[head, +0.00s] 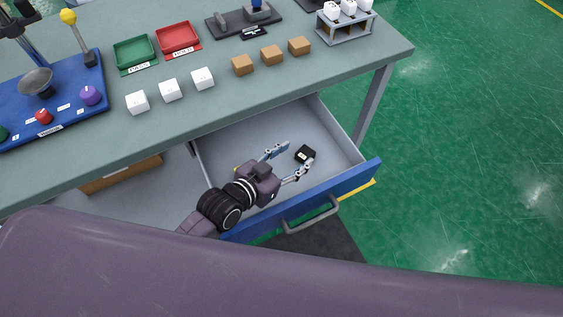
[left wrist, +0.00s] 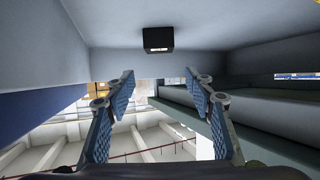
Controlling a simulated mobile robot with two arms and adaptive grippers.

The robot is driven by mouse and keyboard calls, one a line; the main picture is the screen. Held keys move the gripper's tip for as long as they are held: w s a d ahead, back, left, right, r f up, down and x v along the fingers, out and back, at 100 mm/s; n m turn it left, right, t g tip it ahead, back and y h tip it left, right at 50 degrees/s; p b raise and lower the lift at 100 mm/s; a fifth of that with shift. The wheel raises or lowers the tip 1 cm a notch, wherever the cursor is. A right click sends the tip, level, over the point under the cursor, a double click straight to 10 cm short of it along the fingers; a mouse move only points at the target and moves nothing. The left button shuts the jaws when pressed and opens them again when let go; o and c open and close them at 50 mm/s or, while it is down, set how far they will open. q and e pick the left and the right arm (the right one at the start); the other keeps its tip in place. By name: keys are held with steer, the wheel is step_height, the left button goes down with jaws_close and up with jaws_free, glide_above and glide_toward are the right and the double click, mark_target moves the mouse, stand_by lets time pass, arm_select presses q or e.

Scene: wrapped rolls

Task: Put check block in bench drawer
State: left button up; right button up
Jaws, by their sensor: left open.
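The check block, a small black block (head: 305,154) with a white label, is inside the open bench drawer (head: 335,143), appearing to rest on its grey floor. The drawer has a blue front and a grey handle. My left gripper (head: 293,156) reaches into the drawer, with its fingers spread and nothing between them. In the left wrist view, the black block (left wrist: 158,39) is beyond the open fingertips (left wrist: 160,78), apart from them. My right gripper is not in view.
The grey bench top (head: 210,112) carries white cubes (head: 170,90), brown blocks (head: 271,55), a green tray (head: 134,53), a red tray (head: 178,38) and a blue panel (head: 60,110) with knobs. A bench leg (head: 371,105) stands behind the drawer's right side. Green floor at right is clear.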

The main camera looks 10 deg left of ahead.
arm_select(q)
steer(key=v, duration=0.5)
steer(key=shift+s+a+r, duration=0.1)
steer(key=shift+s+a, duration=0.1)
steer(key=shift+s, duration=0.05)
